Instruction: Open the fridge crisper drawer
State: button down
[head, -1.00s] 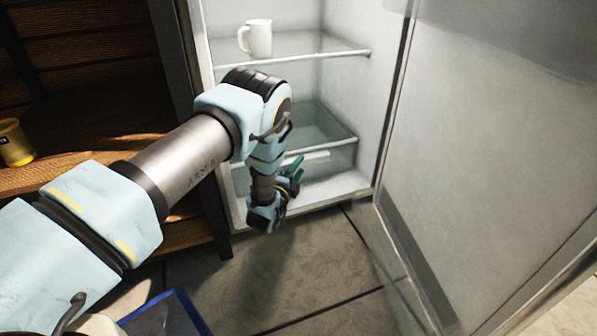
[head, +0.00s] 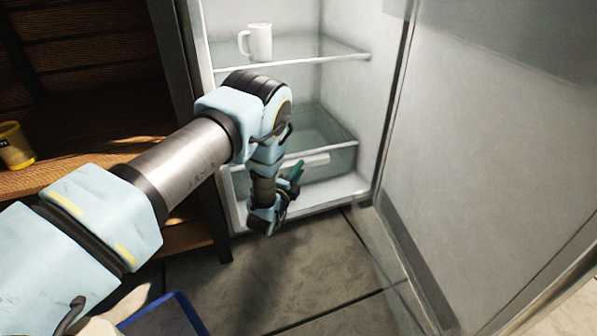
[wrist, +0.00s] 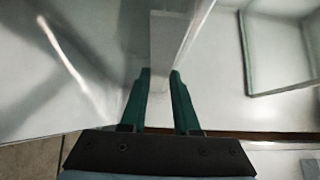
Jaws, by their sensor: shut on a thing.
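The crisper drawer (head: 335,128) is a clear, greenish bin low in the open fridge, under the glass shelf. In the wrist view the fingers (wrist: 161,73) are shut on the white handle (wrist: 165,40), one on each side. The wrist hides the lower left of the drawer front.
The fridge door (head: 490,140) stands wide open at the right. A white mug (head: 260,42) stands on the glass shelf (head: 320,59) above the drawer. A wooden shelf unit with a yellow can (head: 15,148) is at the left. A blue-rimmed tray (head: 190,309) lies low in front.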

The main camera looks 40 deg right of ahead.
jog(key=shift+a+f, duration=0.1)
jog(key=shift+f, duration=0.2)
dwell(0.5)
jog(key=shift+s, duration=0.1)
